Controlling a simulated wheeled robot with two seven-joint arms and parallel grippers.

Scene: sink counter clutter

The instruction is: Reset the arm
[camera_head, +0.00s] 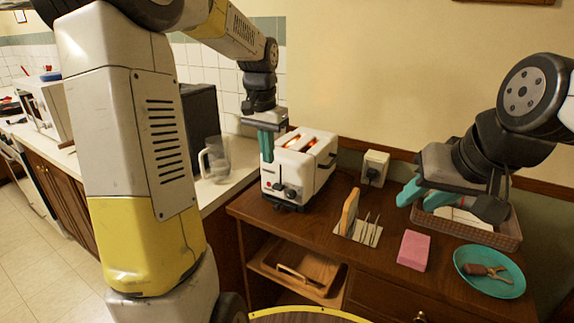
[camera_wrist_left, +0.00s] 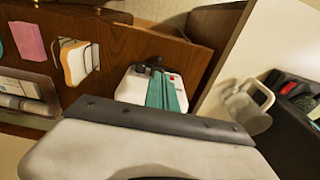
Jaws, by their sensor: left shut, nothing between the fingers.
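My left gripper (camera_head: 267,146) hangs in front of and slightly above the toaster's left side, with its teal fingers together and nothing between them. In the left wrist view its closed fingers (camera_wrist_left: 167,92) cover part of the toaster. The white toaster (camera_head: 300,165) stands on the brown wooden cabinet, and its slots glow orange. It also shows in the left wrist view (camera_wrist_left: 133,90).
A slice of bread (camera_head: 349,212) stands in a rack (camera_head: 366,234). A pink sponge (camera_head: 413,250), a teal plate (camera_head: 467,261) with a brown-handled tool, and the basket (camera_head: 507,240) fill the right side. A clear pitcher (camera_head: 216,158) stands on the left counter.

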